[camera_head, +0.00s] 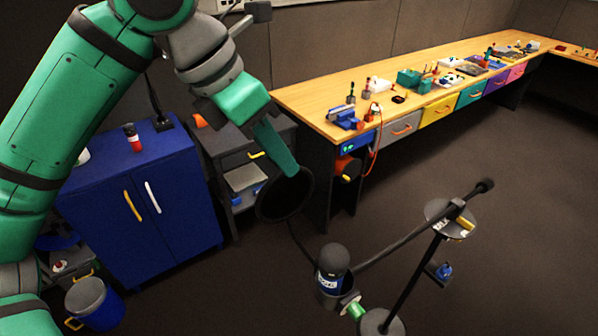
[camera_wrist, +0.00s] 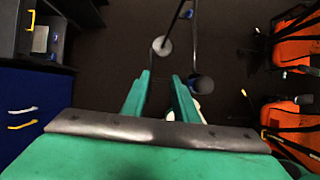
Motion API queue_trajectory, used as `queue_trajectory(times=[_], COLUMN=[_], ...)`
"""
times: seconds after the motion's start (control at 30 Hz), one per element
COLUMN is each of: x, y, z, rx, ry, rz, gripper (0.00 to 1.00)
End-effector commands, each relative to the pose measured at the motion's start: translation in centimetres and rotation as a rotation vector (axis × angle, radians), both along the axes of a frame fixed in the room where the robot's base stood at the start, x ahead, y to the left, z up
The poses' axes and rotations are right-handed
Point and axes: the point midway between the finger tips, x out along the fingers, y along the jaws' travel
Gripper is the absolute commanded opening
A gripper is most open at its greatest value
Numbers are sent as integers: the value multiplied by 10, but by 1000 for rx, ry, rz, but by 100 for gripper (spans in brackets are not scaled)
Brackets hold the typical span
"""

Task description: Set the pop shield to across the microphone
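The pop shield (camera_head: 285,194) is a round black disc in the head view, on a thin dark gooseneck that runs down towards the microphone. The microphone (camera_head: 333,262) is dark with a rounded top and a blue label band, at the boom's low end. The disc stands up and left of the microphone, apart from it. My gripper (camera_head: 290,170) reaches down from the upper left, its fingertips by the disc's upper edge; contact cannot be told. In the wrist view my gripper's green fingers (camera_wrist: 161,76) are apart, with dark floor between them. A dark rounded object (camera_wrist: 202,84) shows beside the right finger.
The boom arm (camera_head: 410,235) slopes up right to a stand pole with a round plate (camera_head: 437,210). A blue cabinet (camera_head: 135,205) and grey cart stand left. A long wooden workbench (camera_head: 330,95) runs along the back. Dark floor is open at right.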

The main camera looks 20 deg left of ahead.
Motion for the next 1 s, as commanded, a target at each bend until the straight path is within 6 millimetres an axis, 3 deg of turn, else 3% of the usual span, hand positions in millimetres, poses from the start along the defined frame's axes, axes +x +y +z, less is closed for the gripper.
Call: queue_trajectory(times=[0.27,0.73,1.0], x=[1,24,31], y=[10,-11,-14], z=[1,-69,-91], rx=[82,77,78], ry=[14,13,13], rz=[37,29,35], gripper=[27,27,27])
